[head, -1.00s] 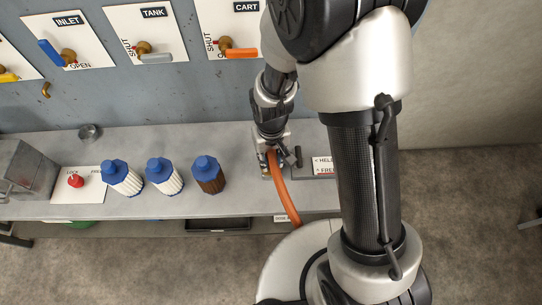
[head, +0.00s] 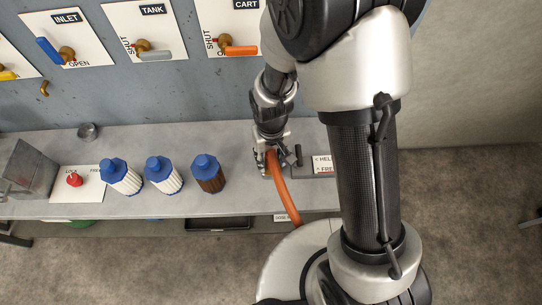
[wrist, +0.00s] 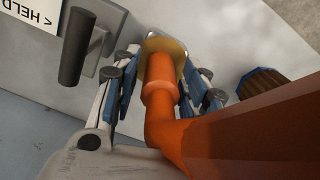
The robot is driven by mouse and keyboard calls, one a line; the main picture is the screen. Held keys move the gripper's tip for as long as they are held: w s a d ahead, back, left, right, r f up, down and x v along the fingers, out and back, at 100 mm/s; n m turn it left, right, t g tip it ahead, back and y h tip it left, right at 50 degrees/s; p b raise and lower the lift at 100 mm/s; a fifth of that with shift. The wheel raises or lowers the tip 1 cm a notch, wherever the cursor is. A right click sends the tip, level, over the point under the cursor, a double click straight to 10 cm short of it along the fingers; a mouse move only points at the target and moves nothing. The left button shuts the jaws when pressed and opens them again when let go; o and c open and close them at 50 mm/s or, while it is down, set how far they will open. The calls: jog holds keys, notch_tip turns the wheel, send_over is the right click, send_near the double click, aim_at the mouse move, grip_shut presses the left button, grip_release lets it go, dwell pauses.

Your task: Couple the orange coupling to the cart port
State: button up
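The orange coupling (wrist: 160,92) is at the end of an orange hose (head: 283,190), above the grey bench. A brass-coloured flanged piece (wrist: 165,50) shows at its far end; I cannot tell whether this is the cart port or how they are joined. My gripper (wrist: 163,88) points down with its fingers on either side of the coupling. The fingers look spread, with a gap beside the coupling on the left. In the head view my gripper (head: 268,163) partly hides the coupling.
A dark lever (head: 298,156) stands close right of my gripper, by a HELD/FREE plate (head: 324,164). Three blue-capped filters (head: 207,174) stand to the left. A CART panel (head: 226,28) with an orange-handled valve (head: 240,50) is on the wall.

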jog(key=shift+o, duration=0.7)
notch_tip(320, 180, up, 12)
jog(key=shift+r, duration=0.1)
dwell(0.5)
jog(key=s+d+r+m+t, duration=0.1)
jog(key=s+d+r+t, duration=0.1)
jog(key=s+d+r, duration=0.3)
jog(key=s+d+r+m+t, duration=0.1)
jog(key=s+d+r+t, duration=0.1)
jog(key=s+d+r, duration=0.4)
notch_tip(320, 180, up, 5)
jog(key=s, duration=0.2)
jog(key=shift+s+r+m+t, duration=0.2)
jog(key=shift+s+m+t, duration=0.1)
